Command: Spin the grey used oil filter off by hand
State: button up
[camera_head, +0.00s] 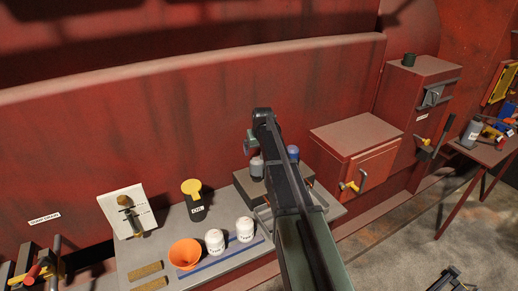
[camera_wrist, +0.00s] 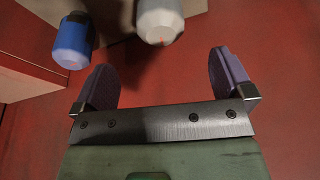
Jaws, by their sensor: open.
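The grey oil filter (camera_head: 257,165) shows just left of my arm in the head view, at a dark block. In the wrist view the grey filter (camera_wrist: 160,18) is at the top, ahead of the gap between my fingers, with a small orange mark on its near end. A blue filter (camera_wrist: 72,40) with a pale end is to its left; it also shows in the head view (camera_head: 292,153). My gripper (camera_wrist: 160,76) is open and empty, apart from both filters. In the head view my arm hides part of the block and my fingers are hard to make out.
A red cabinet (camera_head: 356,135) stands right of the block. The red wall is close behind.

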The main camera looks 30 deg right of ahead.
aim_at(258, 159)
jog(key=b+x, duration=1)
jog(key=x, duration=0.1)
jog(key=shift+b, duration=0.3)
jog(key=shift+r, duration=0.1)
jog(key=shift+c, duration=0.4)
jog(key=c, duration=1.1)
jog(key=n+y, duration=0.1)
jog(key=n, duration=0.2)
jog(key=shift+s, duration=0.1)
jog(key=n+y, duration=0.1)
jog(key=n, duration=0.2)
jog(key=shift+n, duration=0.3)
